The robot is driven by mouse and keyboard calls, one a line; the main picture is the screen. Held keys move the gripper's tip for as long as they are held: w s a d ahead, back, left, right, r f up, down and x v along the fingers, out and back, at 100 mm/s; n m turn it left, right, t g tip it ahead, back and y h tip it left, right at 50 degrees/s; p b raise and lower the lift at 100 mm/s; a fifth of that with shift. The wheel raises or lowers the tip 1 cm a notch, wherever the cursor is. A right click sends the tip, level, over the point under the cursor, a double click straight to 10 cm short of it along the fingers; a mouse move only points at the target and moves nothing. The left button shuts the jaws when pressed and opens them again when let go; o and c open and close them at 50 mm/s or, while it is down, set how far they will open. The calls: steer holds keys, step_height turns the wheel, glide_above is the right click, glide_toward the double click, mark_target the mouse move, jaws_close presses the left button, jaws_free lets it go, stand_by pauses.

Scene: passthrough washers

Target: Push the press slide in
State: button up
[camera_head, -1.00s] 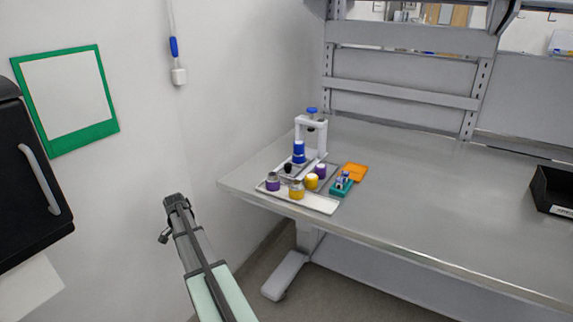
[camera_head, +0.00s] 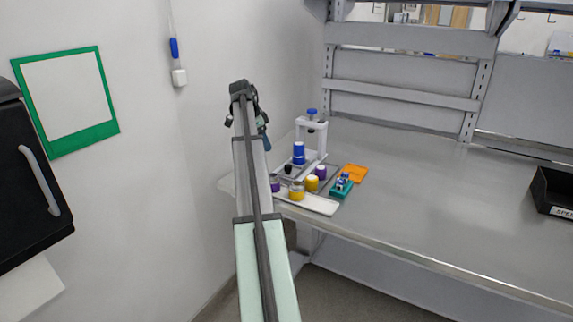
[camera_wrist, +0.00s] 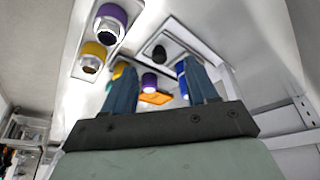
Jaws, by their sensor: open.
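The press (camera_head: 323,140) is a white frame with a blue knob (camera_head: 312,112) on top, standing near the left end of the table. A blue-capped container (camera_head: 299,153) stands farther in. My gripper (camera_head: 265,138) is open and empty, to the left of the press and apart from it. In the wrist view the black knob (camera_wrist: 159,53) shows between and beyond my fingertips (camera_wrist: 160,66), and the blue container (camera_wrist: 182,75) is partly behind the right finger.
A white tray (camera_head: 318,206) in front holds purple and yellow jars (camera_head: 297,191). A wall is close on the left. The table's right side is clear up to a black bin (camera_head: 553,190).

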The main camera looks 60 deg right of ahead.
mark_target(287, 166)
step_height(287, 166, up, 2)
steer(key=s+d, duration=0.2)
steer(key=s, duration=0.1)
steer(key=shift+m, duration=0.4)
steer(key=x, duration=1.3)
steer(key=shift+s+d+f, duration=0.1)
steer(key=shift+d, duration=0.15)
jaws_close()
